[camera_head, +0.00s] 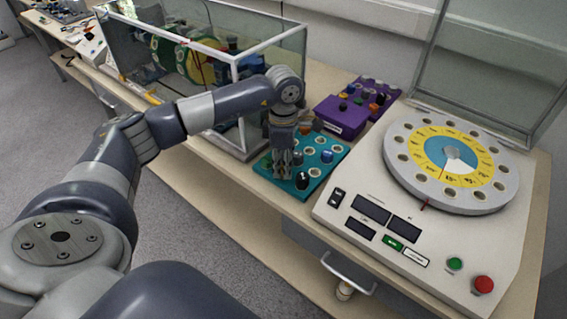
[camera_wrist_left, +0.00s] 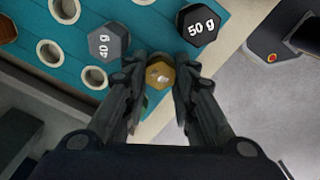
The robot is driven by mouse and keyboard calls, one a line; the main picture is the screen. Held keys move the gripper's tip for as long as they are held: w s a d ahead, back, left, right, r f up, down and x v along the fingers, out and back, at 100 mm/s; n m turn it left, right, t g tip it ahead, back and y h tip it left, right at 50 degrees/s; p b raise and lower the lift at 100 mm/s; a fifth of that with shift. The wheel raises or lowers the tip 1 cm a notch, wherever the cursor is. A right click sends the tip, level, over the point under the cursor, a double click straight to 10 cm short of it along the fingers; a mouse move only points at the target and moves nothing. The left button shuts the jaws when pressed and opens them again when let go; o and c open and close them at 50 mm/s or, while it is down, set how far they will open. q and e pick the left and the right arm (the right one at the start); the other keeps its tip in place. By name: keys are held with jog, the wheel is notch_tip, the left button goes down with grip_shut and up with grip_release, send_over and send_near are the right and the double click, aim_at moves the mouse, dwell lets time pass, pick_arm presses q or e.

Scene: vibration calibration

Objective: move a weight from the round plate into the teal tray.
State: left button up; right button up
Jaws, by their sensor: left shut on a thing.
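The teal tray (camera_head: 318,165) lies on the bench in the middle of the head view, with round holes and several weights in it. My left gripper (camera_head: 283,172) points down at the tray's left front part. In the left wrist view, my left gripper (camera_wrist_left: 160,84) is shut on a brass-coloured weight (camera_wrist_left: 160,74) over the tray's edge. A grey 40 g weight (camera_wrist_left: 108,43) and a black 50 g weight (camera_wrist_left: 198,25) sit beside it in the tray (camera_wrist_left: 75,22). Whether the held weight is seated in a hole is hidden. The round plate (camera_head: 452,205) has a ring of holes. My right gripper is not in view.
A white console (camera_head: 335,218) with displays and buttons carries the round plate. A purple tray (camera_head: 341,126) with several weights stands behind the teal tray. A glass-walled case (camera_head: 243,118) stands to the left, close to my arm. The bench's front edge is near the tray.

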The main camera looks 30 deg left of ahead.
pick_arm(q)
jog(key=shift+f+b, duration=0.35)
jog(key=shift+f, duration=0.2)
jog(key=o, duration=0.8)
jog(key=shift+r, duration=0.2)
notch_tip(320, 180, up, 12)
jog(key=shift+f, duration=0.15)
dwell(0.4)
